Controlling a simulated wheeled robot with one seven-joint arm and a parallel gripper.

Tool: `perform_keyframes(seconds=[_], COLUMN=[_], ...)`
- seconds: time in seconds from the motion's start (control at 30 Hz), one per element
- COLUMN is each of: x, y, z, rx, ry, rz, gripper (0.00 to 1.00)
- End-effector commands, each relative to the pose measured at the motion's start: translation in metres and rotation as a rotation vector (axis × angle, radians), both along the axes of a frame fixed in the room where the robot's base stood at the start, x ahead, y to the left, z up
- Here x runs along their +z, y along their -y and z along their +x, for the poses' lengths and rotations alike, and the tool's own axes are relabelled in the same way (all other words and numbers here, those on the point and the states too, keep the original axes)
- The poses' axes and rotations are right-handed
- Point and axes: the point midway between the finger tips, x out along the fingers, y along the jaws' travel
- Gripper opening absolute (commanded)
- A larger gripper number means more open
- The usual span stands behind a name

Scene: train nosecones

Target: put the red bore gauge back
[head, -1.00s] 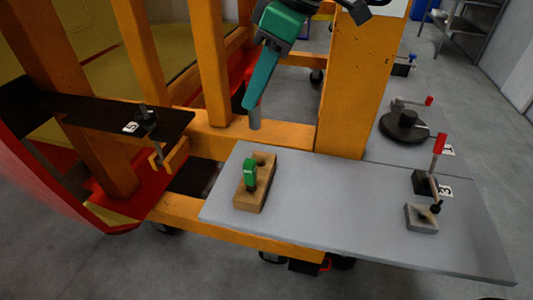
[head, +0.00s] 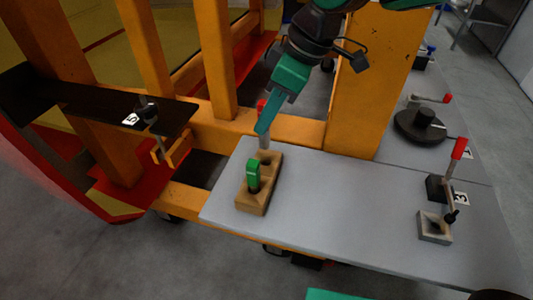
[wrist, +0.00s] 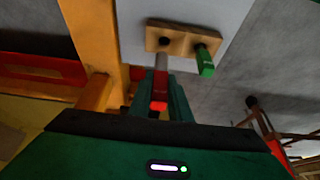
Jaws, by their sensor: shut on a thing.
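The red bore gauge (head: 262,107) is held between the fingers of my gripper (head: 265,122), with its grey shaft pointing down. In the wrist view the red gauge (wrist: 159,88) sits between the teal fingers of my gripper (wrist: 160,105). The wooden block (head: 252,203) stands on the grey table; it also shows in the wrist view (wrist: 180,38). The shaft tip is just over or at the block's free hole; I cannot tell whether it has entered. A green gauge (head: 253,176) stands upright in the block's other, nearer hole.
The grey table (head: 340,205) is clear between the block and a small metal fixture (head: 434,227) at right. A red-handled clamp (head: 458,150) stands there, with a black round fixture (head: 420,125) behind. Orange frame posts (head: 355,85) rise close behind the block.

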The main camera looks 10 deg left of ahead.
Motion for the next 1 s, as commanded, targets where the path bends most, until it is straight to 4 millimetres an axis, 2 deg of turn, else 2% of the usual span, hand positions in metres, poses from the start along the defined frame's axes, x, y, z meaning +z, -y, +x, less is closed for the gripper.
perform_keyframes(seconds=[0.13, 0.43, 0.6, 0.83, 0.87, 0.9, 0.93, 1.0], x=[-0.026, -0.049, -0.074, -0.081, -0.082, -0.082, -0.081, -0.080], y=[0.000, 0.000, 0.001, 0.002, 0.002, 0.002, 0.002, 0.002], z=[0.000, 0.000, -0.002, -0.001, -0.001, -0.001, -0.001, -0.001], rx=[-0.001, -0.001, 0.001, -0.002, -0.002, -0.002, -0.002, -0.002], ry=[-0.001, -0.001, -0.006, -0.006, -0.007, -0.007, -0.007, -0.005], rz=[-0.002, -0.001, -0.007, -0.010, -0.010, -0.010, -0.010, -0.008], gripper=[0.00, 0.00, 0.00, 0.00, 0.20, 0.29, 0.36, 0.36])
